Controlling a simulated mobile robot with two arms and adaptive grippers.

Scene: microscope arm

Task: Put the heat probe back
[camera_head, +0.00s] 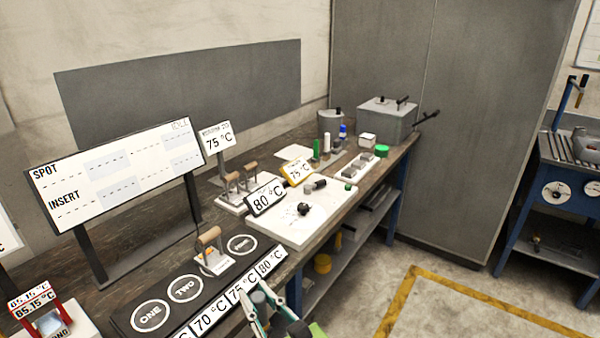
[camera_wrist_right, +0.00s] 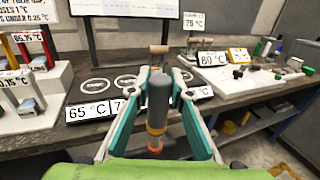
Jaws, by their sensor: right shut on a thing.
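My right gripper (camera_wrist_right: 160,78) is shut on a dark grey cylinder (camera_wrist_right: 158,100) with a narrower lower part and an orange end, which looks like the heat probe. In the wrist view it stands roughly upright between the teal fingers. In the head view the gripper (camera_head: 268,314) is partly cut off by the bottom edge, at the front of the bench beside the black mat (camera_head: 150,318). A white rack (camera_head: 232,207) holds wooden-handled pieces behind the mat. I cannot tell which place belongs to the probe. My left gripper is not in view.
A wooden-handled block (camera_head: 214,262) stands on the mat near its circles. A white board (camera_head: 325,222) with a black knob (camera_head: 304,209) and an 80 °C sign (camera_head: 265,197) lie right of it. The SPOT/INSERT display (camera_head: 118,172) stands behind. Floor in front of the bench is open.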

